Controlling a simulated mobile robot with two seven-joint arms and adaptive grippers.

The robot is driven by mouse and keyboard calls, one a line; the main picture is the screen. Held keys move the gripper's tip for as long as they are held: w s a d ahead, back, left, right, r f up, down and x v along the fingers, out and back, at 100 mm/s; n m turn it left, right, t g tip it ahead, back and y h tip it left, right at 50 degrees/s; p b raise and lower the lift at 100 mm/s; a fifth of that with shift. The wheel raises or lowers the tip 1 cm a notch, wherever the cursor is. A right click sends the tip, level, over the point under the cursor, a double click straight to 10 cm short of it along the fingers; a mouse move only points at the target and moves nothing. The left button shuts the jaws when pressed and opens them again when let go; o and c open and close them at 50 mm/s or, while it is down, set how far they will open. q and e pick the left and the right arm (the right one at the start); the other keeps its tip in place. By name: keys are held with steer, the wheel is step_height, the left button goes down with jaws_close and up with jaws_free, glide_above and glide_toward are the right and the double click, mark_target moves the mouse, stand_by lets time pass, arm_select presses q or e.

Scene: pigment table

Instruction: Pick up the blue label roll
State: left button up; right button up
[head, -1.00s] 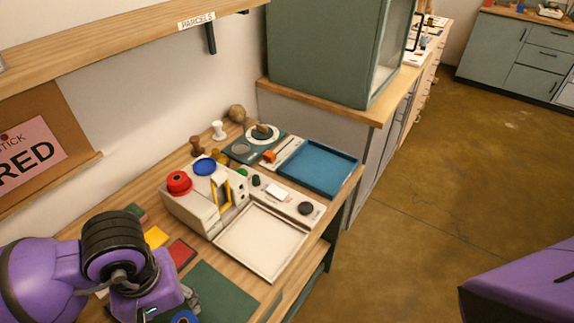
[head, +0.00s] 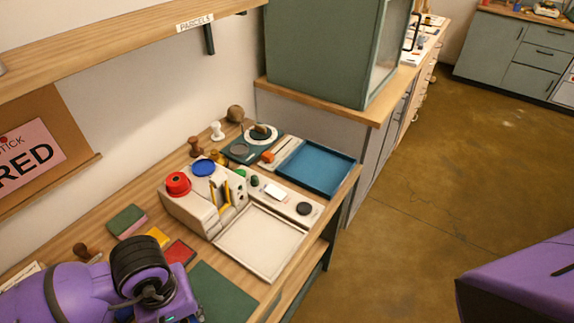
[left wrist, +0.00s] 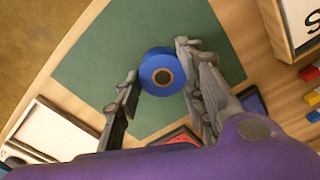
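The blue label roll (left wrist: 162,72), a blue ring with a tan core and dark centre, lies on the green mat (left wrist: 110,60) in the left wrist view. My left gripper (left wrist: 156,63) is open, with one finger on each side of the roll. The right-hand finger is close against its edge; I cannot tell if it touches. My right gripper is out of view.
A cream machine (head: 190,212) carries a red roll (head: 178,184) and a blue disc (head: 204,167). A cream tray (head: 262,243) and blue tray (head: 318,167) stand farther right. A red pad (head: 180,252), yellow pad (head: 156,236) and green block (head: 126,221) lie near my left arm.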

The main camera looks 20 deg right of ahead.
arm_select(q)
steer(key=shift+c, duration=1.1)
